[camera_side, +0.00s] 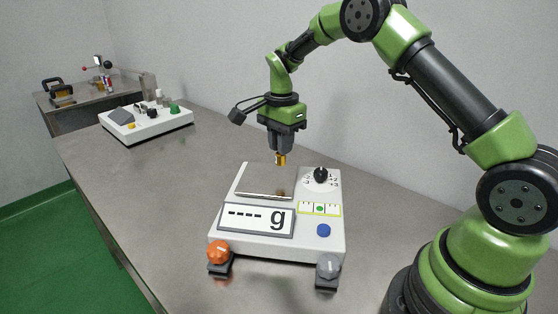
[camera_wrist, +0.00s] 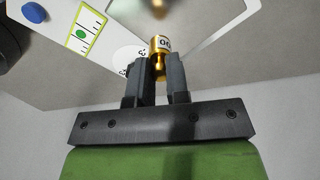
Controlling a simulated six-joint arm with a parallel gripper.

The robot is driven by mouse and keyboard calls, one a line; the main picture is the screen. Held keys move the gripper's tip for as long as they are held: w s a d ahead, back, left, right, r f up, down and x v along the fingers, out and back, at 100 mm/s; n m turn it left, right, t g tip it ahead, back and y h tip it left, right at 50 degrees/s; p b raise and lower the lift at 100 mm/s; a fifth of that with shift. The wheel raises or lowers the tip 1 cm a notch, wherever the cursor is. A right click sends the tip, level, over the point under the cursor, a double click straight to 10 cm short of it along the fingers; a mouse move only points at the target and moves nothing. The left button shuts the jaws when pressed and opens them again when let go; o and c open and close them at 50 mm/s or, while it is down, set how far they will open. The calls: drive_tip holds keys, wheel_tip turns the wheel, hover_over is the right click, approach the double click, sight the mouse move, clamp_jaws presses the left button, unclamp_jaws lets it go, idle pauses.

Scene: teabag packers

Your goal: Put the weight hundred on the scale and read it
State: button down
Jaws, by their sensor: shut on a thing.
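My gripper (camera_side: 280,150) is shut on a small brass weight (camera_side: 280,159) and holds it above the back of the scale's pan. In the wrist view, the weight (camera_wrist: 161,45) stands between the fingertips of my gripper (camera_wrist: 159,68), with part of a printed number showing on its pale band. The scale (camera_side: 222,226) is a white box with a flat metal pan (camera_side: 262,180), which looks empty. Its display (camera_side: 256,219) reads "---- g". There is a gap between the weight and the pan.
The scale has a black dial (camera_side: 320,175), a green bubble level (camera_side: 320,209), a blue button (camera_side: 323,230), an orange foot knob (camera_side: 218,251) and a grey one (camera_side: 329,266). A white panel (camera_side: 146,130) with small items stands at the back left. The table between is clear.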

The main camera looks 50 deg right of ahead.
sight(281, 163)
drive_tip(key=shift+f, duration=2)
drive_tip(key=shift+f, duration=0.1)
drive_tip(key=c, duration=1.1)
unclamp_jaws()
